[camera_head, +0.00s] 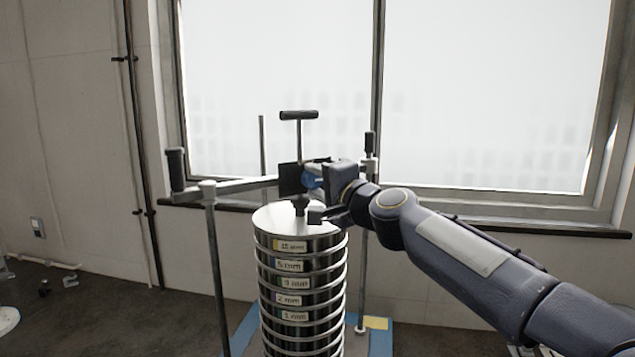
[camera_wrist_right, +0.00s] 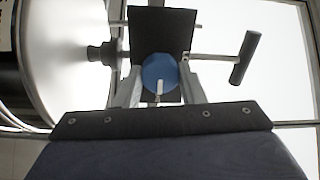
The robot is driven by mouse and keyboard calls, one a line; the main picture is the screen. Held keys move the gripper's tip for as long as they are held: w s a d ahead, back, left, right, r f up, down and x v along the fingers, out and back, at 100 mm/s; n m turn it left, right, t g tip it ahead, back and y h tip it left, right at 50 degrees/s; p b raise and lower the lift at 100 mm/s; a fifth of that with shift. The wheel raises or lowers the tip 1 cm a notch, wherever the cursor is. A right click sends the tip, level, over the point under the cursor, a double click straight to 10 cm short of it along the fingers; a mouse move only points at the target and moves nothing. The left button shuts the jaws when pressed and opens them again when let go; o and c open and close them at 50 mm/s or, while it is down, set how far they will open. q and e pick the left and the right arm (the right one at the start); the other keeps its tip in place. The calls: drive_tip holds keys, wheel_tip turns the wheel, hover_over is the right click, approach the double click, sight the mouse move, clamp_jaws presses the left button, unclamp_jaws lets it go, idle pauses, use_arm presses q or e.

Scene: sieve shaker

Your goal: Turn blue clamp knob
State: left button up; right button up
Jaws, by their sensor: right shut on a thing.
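The blue clamp knob (camera_head: 311,181) is on the clamp above the sieve stack, partly hidden by my right gripper in the head view. In the right wrist view the round blue knob (camera_wrist_right: 160,74) sits between the two fingers, in front of a dark plate (camera_wrist_right: 160,30). My right gripper (camera_head: 318,190) comes in from the right and is shut on the knob. The sieve stack (camera_head: 302,270), with labelled silver rings and a lid, stands below the clamp. My left gripper is not in view.
A black T-handle (camera_head: 299,115) rises above the clamp, and the clamp bar (camera_head: 245,186) runs left to a post with a dark grip (camera_head: 176,168). Another upright post (camera_head: 363,260) stands right of the stack. A window (camera_head: 480,90) is behind.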

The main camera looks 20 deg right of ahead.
drive_tip(key=o, duration=1)
drive_tip(key=shift+s, duration=0.1)
drive_tip(key=s, duration=0.5)
drive_tip(key=s+d, duration=0.1)
drive_tip(key=s, duration=0.1)
drive_tip(key=shift+s+f+b, duration=0.15)
drive_tip(key=shift+s+b, duration=0.1)
drive_tip(key=shift+b, duration=0.1)
drive_tip(key=s+a+f+n+g, duration=0.3)
drive_tip(key=s+f+n+g, duration=0.1)
drive_tip(key=s+f, duration=0.5)
drive_tip(key=s+a+f+n+g, duration=0.3)
drive_tip(key=s+f, duration=0.6)
drive_tip(key=f, duration=0.5)
drive_tip(key=s+a+f+n+g+y, duration=0.1)
drive_tip(key=s+a+f+n+g, duration=0.1)
drive_tip(key=s+f+n+g, duration=0.3)
drive_tip(key=shift+s+a+f+n+g, duration=0.1)
drive_tip(key=shift+s+a+f+n, duration=0.1)
drive_tip(key=shift+s+f, duration=0.7)
drive_tip(key=shift+s+a+f+n+g, duration=0.15)
drive_tip(key=shift+s+f, duration=0.25)
drive_tip(key=shift+f, duration=1)
drive_tip(key=shift+s+a+f+n+g, duration=0.1)
drive_tip(key=shift+s+f+n, duration=0.15)
drive_tip(key=shift+s+f, duration=0.65)
